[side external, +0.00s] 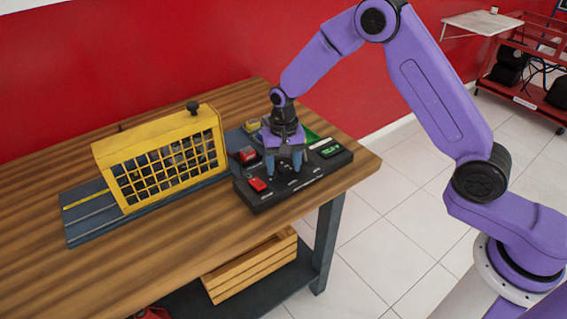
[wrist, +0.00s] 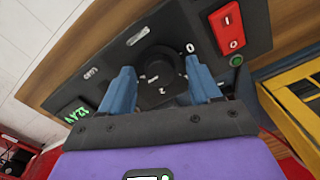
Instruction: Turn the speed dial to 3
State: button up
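The speed dial (wrist: 160,66) is a round black knob on a black control panel (wrist: 110,72). White markings ring it; a 0 shows at its upper right and a 2 below it in the wrist view. I cannot read its pointer clearly. My gripper (wrist: 158,68) has its two blue fingers on either side of the knob, apart, with a narrow gap visible on each side. In the side external view my gripper (side external: 284,168) points down over the panel (side external: 262,201), and its fingers hide the dial.
A red rocker switch (wrist: 228,30) and a green lamp (wrist: 236,60) sit beside the dial. A green-lit display (wrist: 78,112) is at the other end. A yellow cage guard (side external: 160,160) stands left of the panel on the wooden table (side external: 205,220). The table edge is close.

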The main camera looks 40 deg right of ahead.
aim_at(284, 167)
jog(key=shift+r, duration=0.15)
notch_tip(284, 167, up, 17)
dwell(0.7)
dwell(0.3)
jog(key=s+r+n, duration=0.1)
jog(key=s+n, duration=0.7)
jog(key=s, duration=0.8)
jog(key=s+d+f+n, duration=0.1)
jog(key=s+d+n, duration=0.3)
jog(key=s, duration=0.5)
jog(key=s+d+f+n, duration=0.2)
jog(key=s+d+n, duration=0.3)
jog(key=s, duration=0.5)
jog(key=shift+s+d, duration=0.25)
jog(key=shift+d, duration=0.1)
